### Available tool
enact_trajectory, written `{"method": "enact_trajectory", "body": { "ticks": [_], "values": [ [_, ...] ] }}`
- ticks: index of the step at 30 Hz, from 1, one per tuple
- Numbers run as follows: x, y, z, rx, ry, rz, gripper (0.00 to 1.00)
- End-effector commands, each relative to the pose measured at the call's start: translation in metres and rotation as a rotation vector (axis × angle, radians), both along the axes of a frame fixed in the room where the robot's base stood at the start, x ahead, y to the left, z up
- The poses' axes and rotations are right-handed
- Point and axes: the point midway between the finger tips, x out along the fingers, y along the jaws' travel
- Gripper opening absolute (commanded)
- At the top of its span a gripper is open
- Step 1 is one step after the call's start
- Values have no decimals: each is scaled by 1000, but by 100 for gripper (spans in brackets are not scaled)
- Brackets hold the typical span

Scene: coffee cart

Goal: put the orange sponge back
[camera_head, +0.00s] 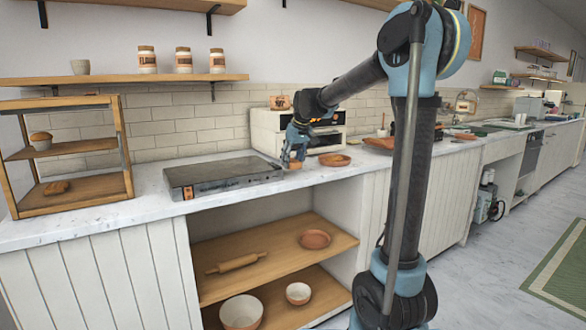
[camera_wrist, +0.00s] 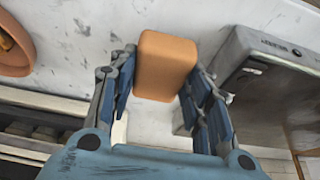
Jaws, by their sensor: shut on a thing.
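The orange sponge (camera_wrist: 166,64) is a block with rounded edges, between the fingers of my gripper (camera_wrist: 162,88) in the wrist view. My gripper is shut on it, with a blue finger on either side. In the head view my gripper (camera_head: 292,158) points down over the marble counter, with the sponge (camera_head: 295,166) low at its tips. I cannot tell whether the sponge touches the counter. A terracotta dish (camera_head: 335,159) stands just right of it; in the wrist view the dish (camera_wrist: 15,68) is at the upper left, apart from the sponge, with something yellowish inside.
A flat steel appliance (camera_head: 222,177) lies left of my gripper, close by in the wrist view (camera_wrist: 262,85). A white oven (camera_head: 270,128) stands behind. A wooden display case (camera_head: 72,195) is at the far left. Open shelves (camera_head: 275,262) below hold a rolling pin and bowls.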

Motion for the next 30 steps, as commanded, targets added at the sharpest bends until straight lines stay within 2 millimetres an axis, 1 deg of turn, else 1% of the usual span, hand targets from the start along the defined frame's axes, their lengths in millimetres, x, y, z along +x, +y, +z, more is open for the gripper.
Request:
{"method": "enact_trajectory", "body": {
  "ticks": [3, 6, 15, 16, 18, 30],
  "values": [
    [0, 1, -17, 0, 0, 1, 23],
    [0, 0, -25, 0, 0, 0, 23],
    [0, 0, -27, 0, 0, 0, 23],
    [0, 0, -27, 0, 0, 0, 49],
    [0, 0, -27, 0, 0, 0, 65],
    [0, -1, -25, 0, 0, -1, 65]
  ]
}}
